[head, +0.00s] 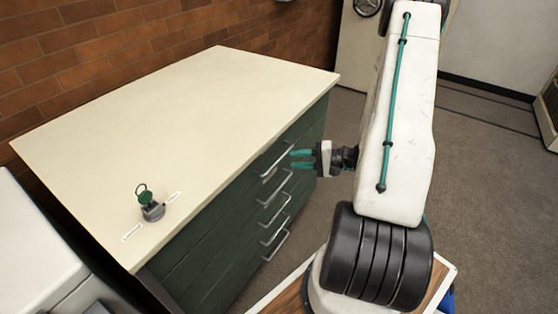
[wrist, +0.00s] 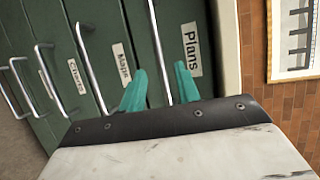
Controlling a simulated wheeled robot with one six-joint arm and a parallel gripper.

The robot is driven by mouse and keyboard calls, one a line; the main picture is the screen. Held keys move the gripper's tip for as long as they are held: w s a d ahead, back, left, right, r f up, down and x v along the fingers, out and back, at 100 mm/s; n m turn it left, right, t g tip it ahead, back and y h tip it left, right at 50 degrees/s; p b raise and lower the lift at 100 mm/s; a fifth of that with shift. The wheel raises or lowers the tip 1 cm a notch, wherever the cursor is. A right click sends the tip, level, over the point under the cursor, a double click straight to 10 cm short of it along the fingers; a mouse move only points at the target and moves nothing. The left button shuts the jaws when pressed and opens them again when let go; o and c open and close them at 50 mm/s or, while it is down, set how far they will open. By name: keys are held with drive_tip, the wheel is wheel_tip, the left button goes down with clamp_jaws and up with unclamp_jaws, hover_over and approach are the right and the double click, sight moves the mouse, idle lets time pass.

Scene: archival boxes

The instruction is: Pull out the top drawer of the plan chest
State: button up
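The plan chest (head: 185,120) has a cream top and dark green drawer fronts with silver bar handles. The top drawer (wrist: 188,22), labelled "Plans", lies nearest the cream top edge in the wrist view and looks closed. Its handle (head: 272,163) shows just left of my fingertips in the head view. My gripper (head: 292,159) is open, with its teal fingers apart. In the wrist view my gripper (wrist: 160,82) has one finger on each side of the top drawer's handle (wrist: 155,45), with gaps beside the bar. Whether the fingers reach around it in depth is unclear.
Lower drawers labelled "Maps" (wrist: 122,62) and "Charts" (wrist: 77,75) have similar handles close by. A green-handled stamp-like object (head: 151,208) stands on the chest top. A white cabinet (head: 35,255) is at the lower left. Carpet (head: 480,170) is open on the right.

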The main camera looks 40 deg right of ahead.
sight(279, 159)
drive_tip(key=x, duration=0.6)
drive_tip(key=shift+w+a, duration=0.2)
drive_tip(key=shift+a, duration=0.05)
clamp_jaws()
